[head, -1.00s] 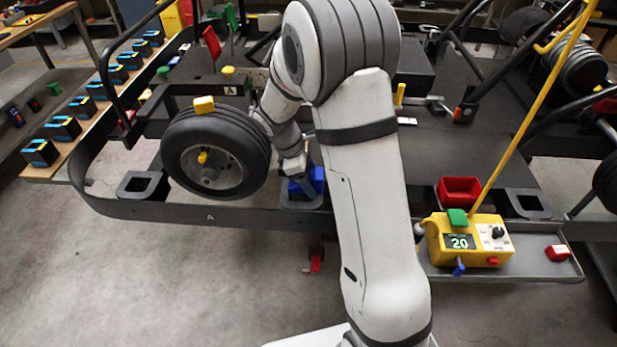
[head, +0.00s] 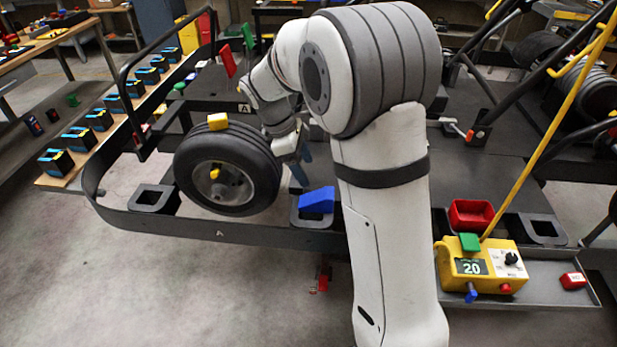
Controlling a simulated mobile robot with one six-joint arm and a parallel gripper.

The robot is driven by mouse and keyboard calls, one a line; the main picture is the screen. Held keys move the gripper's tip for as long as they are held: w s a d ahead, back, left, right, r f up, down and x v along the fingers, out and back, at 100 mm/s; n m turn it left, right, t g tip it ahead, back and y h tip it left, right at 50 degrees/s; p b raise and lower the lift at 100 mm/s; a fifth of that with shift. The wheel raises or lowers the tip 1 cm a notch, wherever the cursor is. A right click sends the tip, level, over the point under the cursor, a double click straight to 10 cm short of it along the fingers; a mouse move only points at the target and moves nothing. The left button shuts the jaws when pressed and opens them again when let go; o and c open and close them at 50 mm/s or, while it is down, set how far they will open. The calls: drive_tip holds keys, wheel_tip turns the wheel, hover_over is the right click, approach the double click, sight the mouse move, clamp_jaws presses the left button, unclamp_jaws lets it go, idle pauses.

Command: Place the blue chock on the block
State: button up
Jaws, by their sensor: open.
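The blue chock (head: 317,201), a wedge, sits on the dark grey block (head: 322,222) at the front edge of the kart stand, just right of the wheel. It appears to rest on the block's top, with its right end close to my arm in the picture. My gripper (head: 301,169) is above and behind the chock, apart from it, pointing down. It is open and holds nothing that I can see. My arm hides part of the area to the right of the block.
A black wheel (head: 228,168) with a yellow piece on top stands close left of the block. Another dark block (head: 153,199) is further left. A yellow control box (head: 485,264) and a red bin (head: 470,214) are at the right.

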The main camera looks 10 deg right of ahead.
drive_tip(key=s+d+r+m+t+y, duration=0.2)
drive_tip(key=s+m, duration=0.5)
drive_tip(key=s, duration=0.4)
drive_tip(key=s+d+r+m+t+y, duration=0.1)
drive_tip(key=s+r+m+t+y, duration=0.1)
drive_tip(key=s+m, duration=0.5)
drive_tip(key=s, duration=0.4)
drive_tip(key=shift+s+d+r, duration=0.3)
drive_tip(key=shift+s+d, duration=0.05)
